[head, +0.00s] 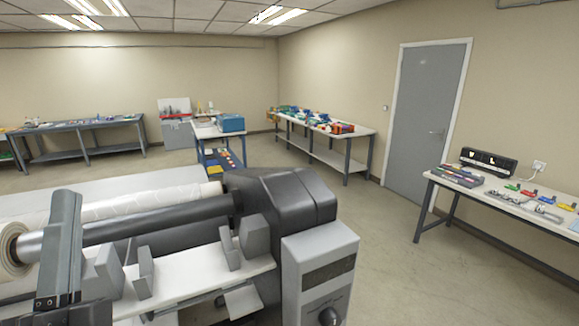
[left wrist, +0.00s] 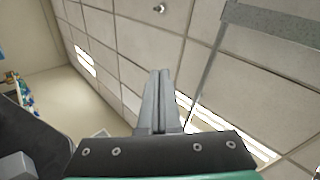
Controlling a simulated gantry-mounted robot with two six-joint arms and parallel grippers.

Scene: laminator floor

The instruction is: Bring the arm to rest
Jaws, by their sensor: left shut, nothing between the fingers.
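My left gripper (head: 67,197) stands at the lower left of the head view, in front of the laminator's left part. Its two grey fingers lie together with nothing between them. In the left wrist view the shut fingers (left wrist: 162,100) reach up toward the ceiling from a dark plate with screws. The laminator (head: 285,200) fills the lower left of the head view, with a dark roller and a white film roll (head: 130,211). My gripper hides part of it; contact between them cannot be told. My right gripper is not in view.
A bench (head: 470,195) with a black device (head: 488,162) stands at the right, near a grey door (head: 425,110). A blue-framed cart (head: 205,130) stands behind the laminator. Open floor lies right of the laminator.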

